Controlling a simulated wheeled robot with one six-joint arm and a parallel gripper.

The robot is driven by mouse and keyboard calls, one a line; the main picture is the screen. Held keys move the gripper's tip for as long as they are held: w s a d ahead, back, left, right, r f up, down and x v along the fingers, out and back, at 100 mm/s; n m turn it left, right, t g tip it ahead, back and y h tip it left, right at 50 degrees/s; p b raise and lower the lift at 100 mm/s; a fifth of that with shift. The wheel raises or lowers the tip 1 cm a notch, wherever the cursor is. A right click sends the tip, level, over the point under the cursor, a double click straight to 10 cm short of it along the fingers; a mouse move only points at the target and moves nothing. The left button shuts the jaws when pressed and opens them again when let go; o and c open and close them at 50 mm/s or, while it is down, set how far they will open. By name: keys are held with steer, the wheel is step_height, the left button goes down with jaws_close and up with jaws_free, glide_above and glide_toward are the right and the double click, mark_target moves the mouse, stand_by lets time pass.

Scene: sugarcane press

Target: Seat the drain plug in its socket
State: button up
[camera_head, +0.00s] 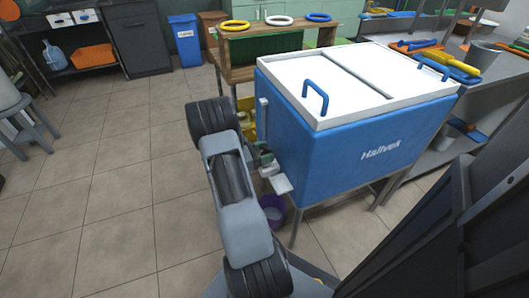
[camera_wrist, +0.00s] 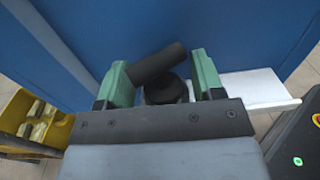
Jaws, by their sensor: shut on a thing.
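My gripper (camera_wrist: 162,78) has two green fingers, shut on a dark grey drain plug (camera_wrist: 158,64) with a cylindrical bar lying slantwise and a round part below it. The plug is close to the side wall of the blue chest (camera_wrist: 185,22). The socket cannot be made out; the plug and fingers cover the wall there, so I cannot tell whether the plug touches it.
A white ledge (camera_wrist: 255,88) juts from the chest just right of my gripper. A purple bucket (camera_head: 273,212) stands below. A yellow bin (camera_wrist: 32,122) is at left. A wooden bench (camera_head: 275,36) with rings stands behind. The tiled floor (camera_head: 120,180) at left is clear.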

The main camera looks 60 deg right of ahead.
steer(key=shift+f, duration=0.4)
steer(key=o, duration=0.7)
steer(key=shift+w+a, duration=0.1)
steer(key=v, duration=1)
steer(key=shift+w+a+p, duration=0.25)
steer(key=shift+a+p, duration=0.05)
